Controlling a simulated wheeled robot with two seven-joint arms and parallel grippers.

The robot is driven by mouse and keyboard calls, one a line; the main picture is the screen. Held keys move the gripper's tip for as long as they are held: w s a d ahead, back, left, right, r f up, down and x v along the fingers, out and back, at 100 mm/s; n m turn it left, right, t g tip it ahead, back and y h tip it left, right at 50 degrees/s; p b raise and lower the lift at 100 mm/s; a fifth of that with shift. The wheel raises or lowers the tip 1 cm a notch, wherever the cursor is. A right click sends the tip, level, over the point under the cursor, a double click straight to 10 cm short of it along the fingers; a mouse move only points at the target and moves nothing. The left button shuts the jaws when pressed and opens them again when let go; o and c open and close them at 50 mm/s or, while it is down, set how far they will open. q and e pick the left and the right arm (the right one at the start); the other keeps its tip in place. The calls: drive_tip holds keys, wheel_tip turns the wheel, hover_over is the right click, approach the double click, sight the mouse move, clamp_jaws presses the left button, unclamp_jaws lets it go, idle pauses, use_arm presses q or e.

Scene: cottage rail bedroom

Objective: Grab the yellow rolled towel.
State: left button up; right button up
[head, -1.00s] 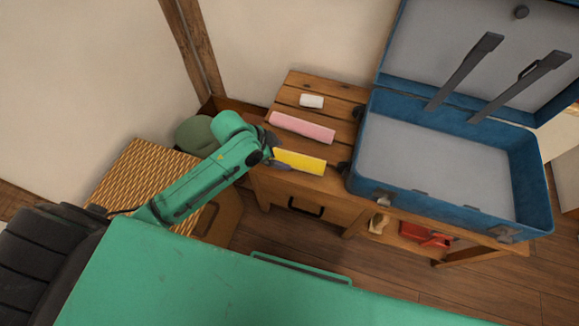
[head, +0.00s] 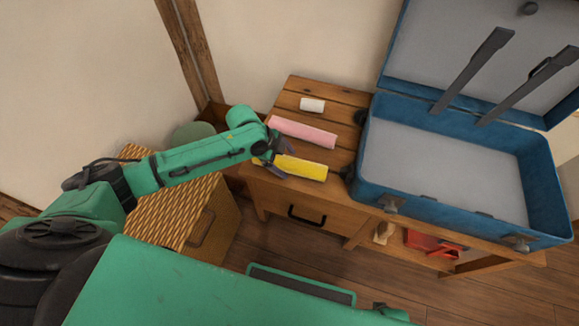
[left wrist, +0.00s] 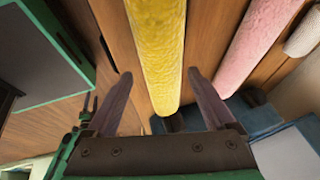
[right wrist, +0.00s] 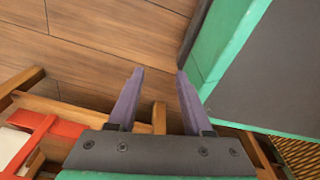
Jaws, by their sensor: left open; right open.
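The yellow rolled towel (head: 302,167) lies on the slatted wooden bench, near its front edge. My left gripper (head: 277,157) is at the towel's left end in the head view.
A pink rolled towel (head: 308,133) lies behind the yellow one, and a small white roll (head: 312,105) farther back. An open blue suitcase (head: 365,168) stands to the right. A wicker chest (head: 185,220) stands left. A red object (head: 428,240) sits below the bench top.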

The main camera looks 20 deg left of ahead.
use_arm(q)
drive_tip(key=x, duration=0.2)
drive_tip(key=shift+w+f, duration=0.1)
drive_tip(key=shift+f, duration=0.2)
drive_tip(key=shift+r, duration=0.1)
use_arm(e)
drive_tip(key=shift+w+a+r, duration=0.1)
drive_tip(key=shift+w+r, duration=0.05)
drive_tip(key=shift+w, duration=0.45)
